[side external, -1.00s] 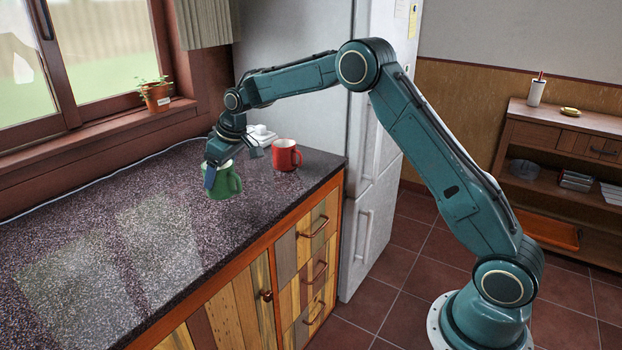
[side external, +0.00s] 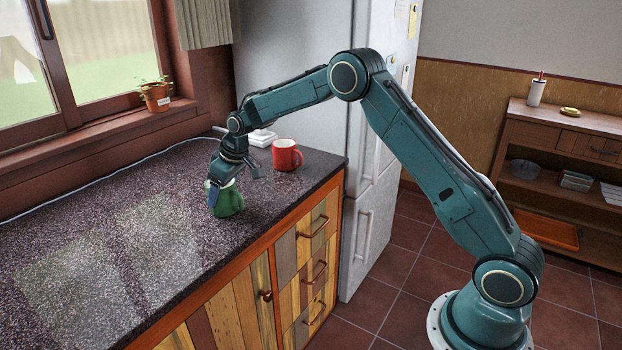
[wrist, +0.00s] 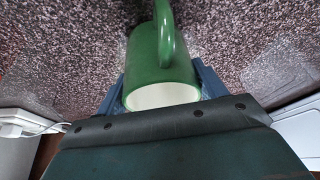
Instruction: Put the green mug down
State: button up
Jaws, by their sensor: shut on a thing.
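The green mug (side external: 230,202) is upright at the counter (side external: 150,245), low over or on its speckled top; I cannot tell whether its base touches. My gripper (side external: 222,188) is above the mug with its fingers around it, shut on it. In the wrist view the mug (wrist: 160,60) sits between the two blue fingers of my gripper (wrist: 162,85). Its pale inside and its handle show there, with the handle at the top of the view. The far side of the mug is hidden.
A red mug (side external: 287,155) stands on the counter to the right, apart from the green one. A white object (side external: 262,138) lies behind it, with a cable along the wall. A potted plant (side external: 156,97) is on the windowsill. The left counter is clear.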

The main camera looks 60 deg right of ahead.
jog(key=o, duration=1.2)
jog(key=shift+f, duration=0.1)
jog(key=shift+c, duration=0.2)
jog(key=v, duration=1.2)
